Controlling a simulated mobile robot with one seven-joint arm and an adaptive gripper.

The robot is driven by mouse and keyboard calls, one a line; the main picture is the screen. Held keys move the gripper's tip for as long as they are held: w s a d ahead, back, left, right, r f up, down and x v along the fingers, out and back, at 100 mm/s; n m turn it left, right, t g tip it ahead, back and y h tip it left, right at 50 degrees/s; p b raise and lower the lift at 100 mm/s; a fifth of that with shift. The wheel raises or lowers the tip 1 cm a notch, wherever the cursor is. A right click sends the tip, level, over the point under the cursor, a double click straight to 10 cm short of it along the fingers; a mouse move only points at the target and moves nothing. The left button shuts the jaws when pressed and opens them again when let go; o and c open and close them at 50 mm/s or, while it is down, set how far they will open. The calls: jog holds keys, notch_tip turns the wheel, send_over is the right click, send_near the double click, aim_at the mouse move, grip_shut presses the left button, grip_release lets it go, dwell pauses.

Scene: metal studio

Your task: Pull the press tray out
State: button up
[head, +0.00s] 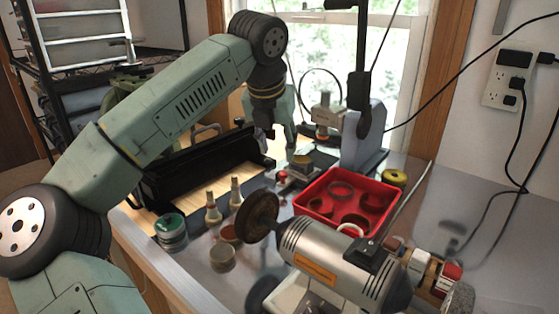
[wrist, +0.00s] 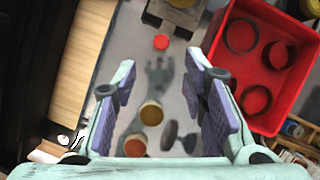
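The press (head: 362,140) stands near the window, a grey column with a ram. At its foot is a low metal part, seemingly the press tray (head: 297,180), with a red knob (head: 283,175) at its front. In the wrist view the red knob (wrist: 161,42) sticks out from a grey metal block (wrist: 180,14), just beyond the fingertips and roughly centred between them. My gripper (wrist: 160,68) is open and empty, its purple-padded fingers apart above the bench. In the head view my gripper (head: 277,135) is partly hidden by my arm, left of the press.
A red bin (head: 305,208) with several rings stands right of the press tray. A bench grinder (head: 335,262) stands in front. Small bottles (head: 213,208) and tins (head: 171,231) stand to the left, near a black machine (head: 190,172).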

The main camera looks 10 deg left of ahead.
jog(key=shift+v, duration=1.75)
